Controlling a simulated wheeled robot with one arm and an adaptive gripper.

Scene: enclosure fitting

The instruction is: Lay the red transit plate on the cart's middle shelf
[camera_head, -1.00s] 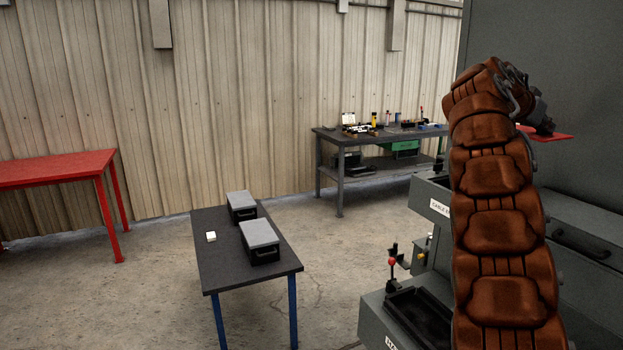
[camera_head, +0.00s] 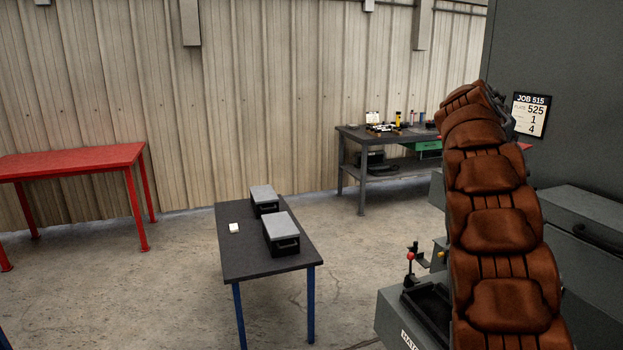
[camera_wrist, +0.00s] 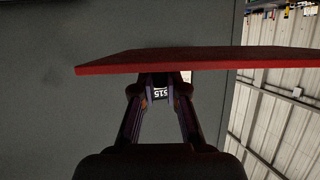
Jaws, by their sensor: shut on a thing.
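The red transit plate (camera_wrist: 200,60) spans the upper part of the wrist view as a thin, flat red slab seen nearly edge-on. My gripper (camera_wrist: 160,84) is shut on its near edge and holds it up in the air. In the head view only a small red sliver of the plate (camera_head: 525,146) shows beside my brown-covered arm, which hides the rest and the gripper. I cannot make out a cart with a middle shelf in either view.
A grey unit with trays and a drawer (camera_head: 590,230) stands close at right, below a job sign (camera_head: 531,115). A dark table (camera_head: 245,255) bears two grey-lidded boxes. A red table (camera_head: 75,162) stands left, and a tool bench (camera_head: 350,135) at the back. Open floor lies between.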

